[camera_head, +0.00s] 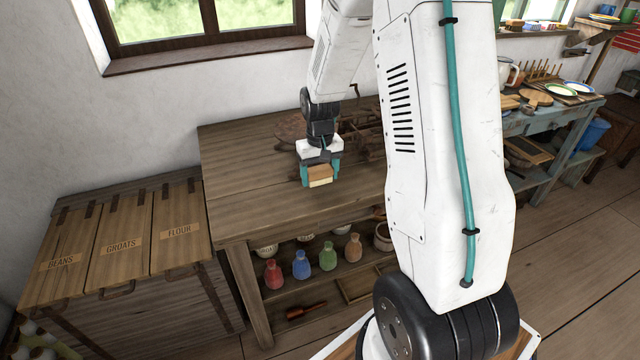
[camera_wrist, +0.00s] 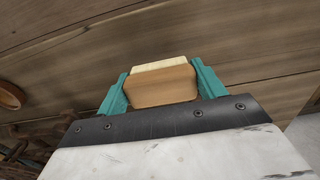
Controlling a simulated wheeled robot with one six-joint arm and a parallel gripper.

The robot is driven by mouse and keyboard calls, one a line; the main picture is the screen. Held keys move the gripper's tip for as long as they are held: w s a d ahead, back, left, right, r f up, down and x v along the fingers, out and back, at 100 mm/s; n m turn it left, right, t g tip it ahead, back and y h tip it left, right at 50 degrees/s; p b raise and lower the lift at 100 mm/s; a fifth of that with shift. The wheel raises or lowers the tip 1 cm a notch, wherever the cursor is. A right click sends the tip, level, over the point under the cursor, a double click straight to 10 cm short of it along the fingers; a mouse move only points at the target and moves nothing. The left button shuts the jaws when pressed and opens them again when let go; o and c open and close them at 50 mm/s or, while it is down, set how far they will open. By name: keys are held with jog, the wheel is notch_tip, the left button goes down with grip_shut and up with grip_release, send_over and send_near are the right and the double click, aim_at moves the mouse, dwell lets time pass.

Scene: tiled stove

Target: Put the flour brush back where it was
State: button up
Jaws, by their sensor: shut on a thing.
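The flour brush (camera_head: 319,174) has a brown wooden block and a pale, cream-coloured lower edge. My gripper (camera_head: 320,173) is shut on it, with one teal finger at each side. In the head view the brush is over the front part of the wooden table (camera_head: 250,170); I cannot tell whether it touches the top. In the wrist view the brush (camera_wrist: 160,84) sits level between the teal fingers of my gripper (camera_wrist: 158,85), with planks behind it.
Bins labelled beans, groats and flour (camera_head: 179,232) stand left of the table with lids shut. Coloured bottles (camera_head: 327,255) stand on the shelf below. A dark wooden object (camera_head: 295,130) lies behind my gripper. The table's left part is clear.

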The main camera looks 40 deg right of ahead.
aim_at(320, 184)
jog(key=shift+f, duration=1.75)
jog(key=shift+f, duration=0.2)
jog(key=o, duration=0.9)
jog(key=shift+o, duration=0.2)
jog(key=shift+r, duration=0.15)
notch_tip(320, 184, up, 12)
jog(key=s+a+r+n, duration=0.1)
jog(key=s+a+r, duration=0.5)
jog(key=a+r, duration=0.15)
jog(key=s+a+r, duration=0.2)
jog(key=s+a, duration=0.1)
jog(key=s, duration=0.4)
jog(key=s+a+r+n, duration=0.1)
jog(key=s+a+r, duration=0.1)
jog(key=s, duration=0.5)
jog(key=s+a+r+n+t, duration=0.1)
jog(key=s+a+r, duration=0.2)
jog(key=s, duration=0.4)
jog(key=shift+a, duration=0.65)
